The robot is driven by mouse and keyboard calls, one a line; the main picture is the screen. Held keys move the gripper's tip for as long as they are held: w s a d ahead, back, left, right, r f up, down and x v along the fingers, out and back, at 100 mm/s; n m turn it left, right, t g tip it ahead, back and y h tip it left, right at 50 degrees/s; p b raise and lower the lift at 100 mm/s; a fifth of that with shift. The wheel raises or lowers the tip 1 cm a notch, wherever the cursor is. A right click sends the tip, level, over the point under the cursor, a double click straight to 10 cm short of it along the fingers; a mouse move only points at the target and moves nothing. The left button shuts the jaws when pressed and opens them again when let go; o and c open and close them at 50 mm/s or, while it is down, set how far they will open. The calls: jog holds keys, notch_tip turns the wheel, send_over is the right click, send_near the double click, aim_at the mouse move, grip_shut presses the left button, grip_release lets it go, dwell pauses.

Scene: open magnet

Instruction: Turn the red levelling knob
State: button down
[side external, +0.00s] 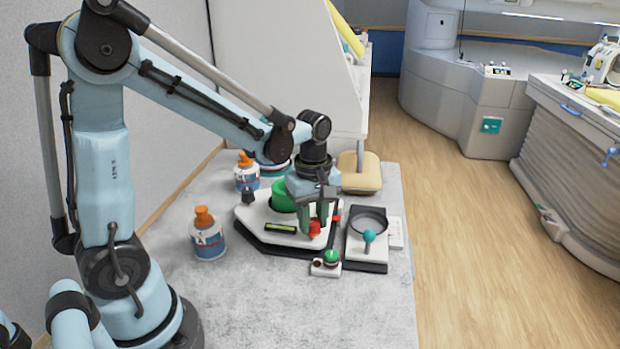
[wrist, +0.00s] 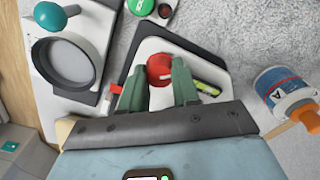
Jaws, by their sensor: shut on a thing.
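The red levelling knob (side external: 315,229) stands on a white plate (side external: 262,217) with a dark base, near the plate's front right. My gripper (side external: 315,218) points down over it with its green fingers at the knob. In the wrist view the knob (wrist: 159,69) shows between the two fingertips (wrist: 158,76), and the jaws are shut on it. A yellow-green level vial (side external: 281,228) lies on the plate left of the knob; my finger partly covers it in the wrist view (wrist: 208,88).
A green cylinder (side external: 282,196) stands behind the knob. A device with a round dish (side external: 368,220) and a teal ball lever (side external: 369,236) is at right. A small box with a green button (side external: 331,256) is in front. Orange-capped bottles (side external: 207,240) stand left. The front tabletop is clear.

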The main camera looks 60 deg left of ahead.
aim_at(315, 221)
jog(key=m, duration=0.6)
jog(key=shift+m, duration=0.3)
jog(key=m, duration=0.6)
jog(key=shift+m, duration=0.3)
jog(key=shift+d, duration=0.1)
jog(key=c, duration=0.8)
grip_release()
jog(key=shift+r, duration=0.1)
notch_tip(315, 221, up, 12)
jog(key=shift+w+f, duration=0.1)
jog(key=shift+w, duration=0.05)
